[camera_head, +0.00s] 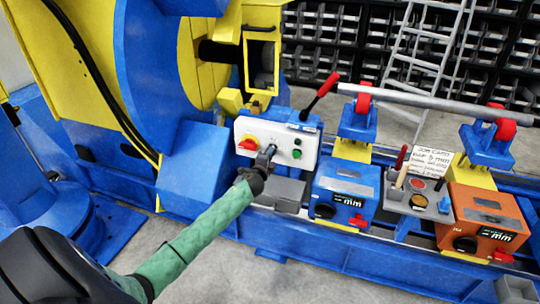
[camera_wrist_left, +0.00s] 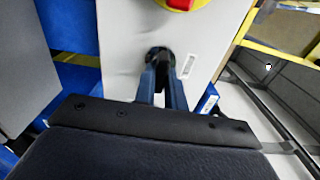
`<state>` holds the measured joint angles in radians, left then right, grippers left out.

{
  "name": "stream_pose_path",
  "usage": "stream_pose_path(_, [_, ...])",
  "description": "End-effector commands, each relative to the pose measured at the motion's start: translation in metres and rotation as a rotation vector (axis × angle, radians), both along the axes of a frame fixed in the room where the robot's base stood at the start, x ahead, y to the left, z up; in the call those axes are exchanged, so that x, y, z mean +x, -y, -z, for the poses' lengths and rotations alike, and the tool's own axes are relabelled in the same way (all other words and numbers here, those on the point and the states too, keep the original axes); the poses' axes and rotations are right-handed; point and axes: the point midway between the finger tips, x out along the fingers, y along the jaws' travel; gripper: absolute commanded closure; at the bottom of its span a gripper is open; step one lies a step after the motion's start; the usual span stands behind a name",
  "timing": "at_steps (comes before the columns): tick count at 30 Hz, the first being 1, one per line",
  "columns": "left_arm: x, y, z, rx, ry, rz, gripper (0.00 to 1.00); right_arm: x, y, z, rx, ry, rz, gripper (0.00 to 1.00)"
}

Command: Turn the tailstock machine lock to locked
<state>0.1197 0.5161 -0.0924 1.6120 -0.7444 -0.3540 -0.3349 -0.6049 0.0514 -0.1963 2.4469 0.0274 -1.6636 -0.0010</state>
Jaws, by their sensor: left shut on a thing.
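The white control panel (camera_head: 303,130) stands upright on the blue machine body. It carries a red stop button on a yellow plate (camera_head: 247,144), a small dark switch (camera_head: 297,142) and a green button (camera_head: 297,154). My left gripper (camera_head: 265,158) reaches the lower left part of the panel, below the red button. In the left wrist view its fingers (camera_wrist_left: 163,88) are shut on a small black knob (camera_wrist_left: 157,54) on the panel face. The fingers hide most of this knob, so its turned position cannot be told. My right gripper is not in view.
A black lever with a red grip (camera_head: 320,95) rises just behind the panel. A grey pipe (camera_head: 430,99) lies across two blue roller stands to the right. A blue box (camera_head: 345,192) and an orange box (camera_head: 487,220) with displays stand below it.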

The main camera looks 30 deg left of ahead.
Motion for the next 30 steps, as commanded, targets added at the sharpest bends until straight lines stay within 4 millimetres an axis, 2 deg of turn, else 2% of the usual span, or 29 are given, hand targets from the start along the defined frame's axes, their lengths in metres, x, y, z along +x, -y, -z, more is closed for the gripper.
stream_pose_path(3, [0.000,0.001,0.002,0.000,-0.002,0.002,1.00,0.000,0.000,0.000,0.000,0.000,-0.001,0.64])
stream_pose_path(4, [0.000,0.001,0.002,0.000,-0.002,0.002,0.84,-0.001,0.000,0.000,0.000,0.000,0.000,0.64])
stream_pose_path(7, [0.000,0.001,0.001,0.000,-0.001,0.001,0.66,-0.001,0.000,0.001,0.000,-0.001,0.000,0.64])
stream_pose_path(19, [-0.006,0.002,0.001,-0.001,0.000,0.002,0.66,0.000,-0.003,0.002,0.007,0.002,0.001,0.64])
stream_pose_path(30, [-0.053,0.013,0.003,0.000,-0.002,0.002,0.66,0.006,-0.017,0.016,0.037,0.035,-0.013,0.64])
